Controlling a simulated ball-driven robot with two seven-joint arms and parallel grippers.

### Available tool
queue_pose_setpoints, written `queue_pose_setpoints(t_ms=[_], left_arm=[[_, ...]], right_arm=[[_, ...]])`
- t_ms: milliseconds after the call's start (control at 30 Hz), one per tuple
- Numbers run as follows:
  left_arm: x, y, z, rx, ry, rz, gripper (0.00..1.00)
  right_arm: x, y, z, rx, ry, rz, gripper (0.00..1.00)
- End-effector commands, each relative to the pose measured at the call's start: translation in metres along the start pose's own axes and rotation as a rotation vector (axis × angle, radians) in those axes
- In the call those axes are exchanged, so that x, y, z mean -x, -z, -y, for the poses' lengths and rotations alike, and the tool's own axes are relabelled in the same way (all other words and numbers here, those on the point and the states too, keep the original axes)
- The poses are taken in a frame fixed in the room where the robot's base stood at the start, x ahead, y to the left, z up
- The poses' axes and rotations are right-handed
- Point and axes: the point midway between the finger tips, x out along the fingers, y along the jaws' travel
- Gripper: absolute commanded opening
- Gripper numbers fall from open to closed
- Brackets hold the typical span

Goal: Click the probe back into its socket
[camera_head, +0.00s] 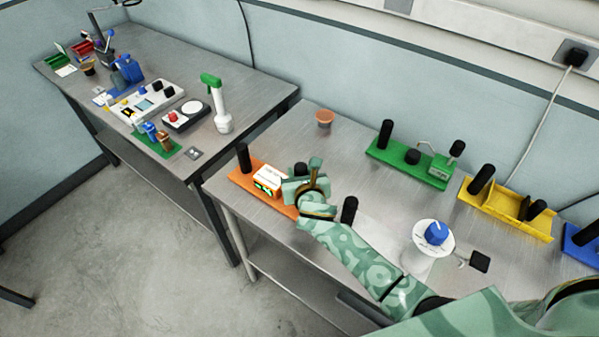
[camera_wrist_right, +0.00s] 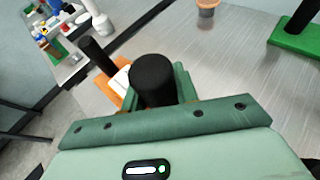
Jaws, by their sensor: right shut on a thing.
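The orange module (camera_head: 240,177) stands at the left end of the near bench. It has an upright black post and a white-topped box with a lit display (camera_head: 267,181). My right gripper (camera_head: 306,184) is over its right end, shut on a black cylindrical handle that I take for the probe (camera_wrist_right: 153,78). In the right wrist view the handle rises between the fingers, in front of the orange module (camera_wrist_right: 112,95). The probe's lower end and the socket are hidden by the gripper, so I cannot tell whether they touch. My left gripper is not in view.
Behind stand an orange cup (camera_head: 325,117), a green module (camera_head: 385,152) and a yellow module (camera_head: 510,221). A white round base with a blue knob (camera_head: 436,233) stands right of my forearm. A second bench (camera_head: 255,90) at left holds several devices.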

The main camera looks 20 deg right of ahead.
Motion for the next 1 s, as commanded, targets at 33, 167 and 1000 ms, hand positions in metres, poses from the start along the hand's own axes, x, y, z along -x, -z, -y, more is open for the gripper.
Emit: queue_pose_setpoints(t_ms=[33,167,1000], left_arm=[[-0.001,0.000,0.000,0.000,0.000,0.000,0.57],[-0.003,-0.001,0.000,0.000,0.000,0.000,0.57],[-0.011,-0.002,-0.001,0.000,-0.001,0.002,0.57]], right_arm=[[-0.001,0.001,0.000,0.000,0.000,0.000,0.07],[-0.001,0.003,0.000,0.001,0.000,0.000,0.07],[-0.006,0.015,0.000,0.000,0.000,0.000,0.07]])
